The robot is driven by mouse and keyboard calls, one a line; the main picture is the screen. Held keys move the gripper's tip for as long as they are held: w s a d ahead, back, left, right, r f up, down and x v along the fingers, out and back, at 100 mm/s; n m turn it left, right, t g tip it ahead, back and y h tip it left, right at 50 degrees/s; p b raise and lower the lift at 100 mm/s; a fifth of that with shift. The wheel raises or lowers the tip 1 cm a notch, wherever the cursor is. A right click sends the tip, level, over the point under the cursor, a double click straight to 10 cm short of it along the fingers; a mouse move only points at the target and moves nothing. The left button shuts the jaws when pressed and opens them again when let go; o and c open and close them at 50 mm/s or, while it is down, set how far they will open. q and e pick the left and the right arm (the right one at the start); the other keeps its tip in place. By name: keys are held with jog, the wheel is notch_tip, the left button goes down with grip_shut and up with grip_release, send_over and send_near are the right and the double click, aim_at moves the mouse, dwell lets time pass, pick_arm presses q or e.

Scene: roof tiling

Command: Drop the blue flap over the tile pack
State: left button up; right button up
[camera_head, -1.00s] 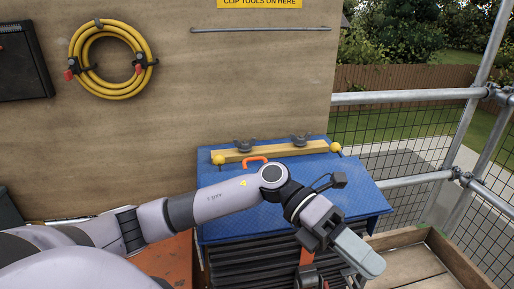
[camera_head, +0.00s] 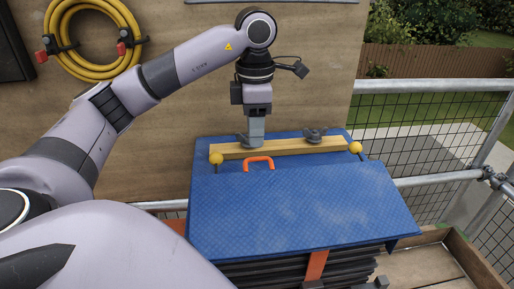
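The blue flap (camera_head: 300,205) is a textured sheet lying sloped over the top of the tile pack (camera_head: 290,270), whose dark stacked edges show below the flap's front edge. An orange handle (camera_head: 258,160) is on the flap near its upper left. A wooden batten (camera_head: 285,148) lies across the flap's back part, with dark wing-shaped knobs on it. My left gripper (camera_head: 252,140) points down at the batten's left knob, just behind the orange handle. Whether its fingers are open, or touch the knob, I cannot tell. My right gripper is not in view.
Yellow balls (camera_head: 355,147) stand at the batten's ends. An orange strap (camera_head: 317,265) runs down the pack's front. A board wall with a coiled yellow hose (camera_head: 92,45) rises behind. Scaffold rails (camera_head: 430,86) and mesh close the right side, above a wooden-sided tray (camera_head: 455,262).

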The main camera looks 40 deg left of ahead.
aim_at(256, 158)
pick_arm(q)
notch_tip(256, 158, down, 5)
jog(key=shift+f, duration=0.15)
grip_shut()
dwell(1.5)
